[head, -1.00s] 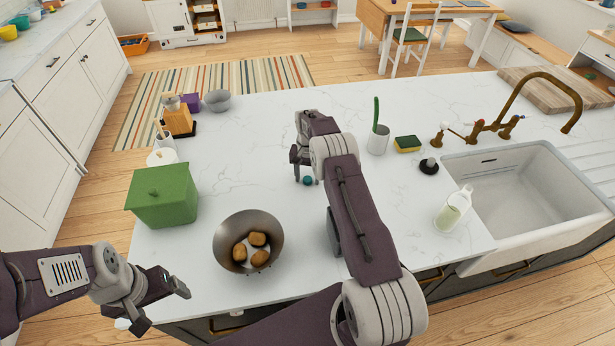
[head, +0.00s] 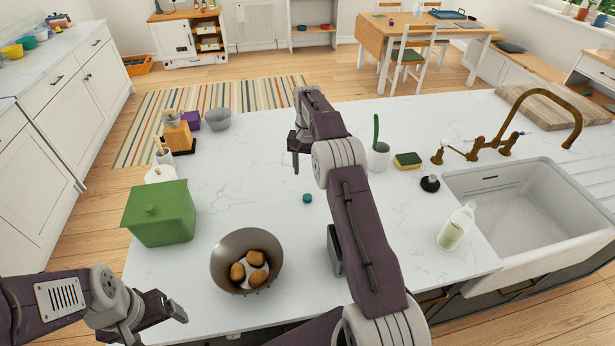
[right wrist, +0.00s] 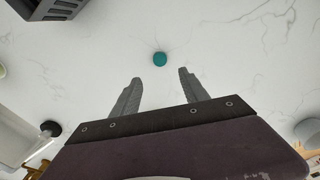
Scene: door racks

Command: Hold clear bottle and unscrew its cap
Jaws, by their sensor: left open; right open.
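A clear bottle with pale green contents (head: 456,227) stands on the counter beside the sink's left edge, apart from both grippers. Its top is too small to tell whether a cap is on it. A small round teal piece, like a cap (head: 307,198), lies loose on the counter; it also shows in the right wrist view (right wrist: 160,59), ahead of the fingertips. My right gripper (head: 297,150) is open and empty, above the counter and beyond the teal piece; its two fingers show apart in the right wrist view (right wrist: 160,88). My left gripper (head: 160,322) is open and empty at the lower left.
A pan with several brown potatoes (head: 222,262) and a green box (head: 160,215) stand at the left. A yellow-green sponge (head: 407,160), a utensil cup (head: 379,158) and a brass tap (head: 505,145) are near the white sink (head: 520,215).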

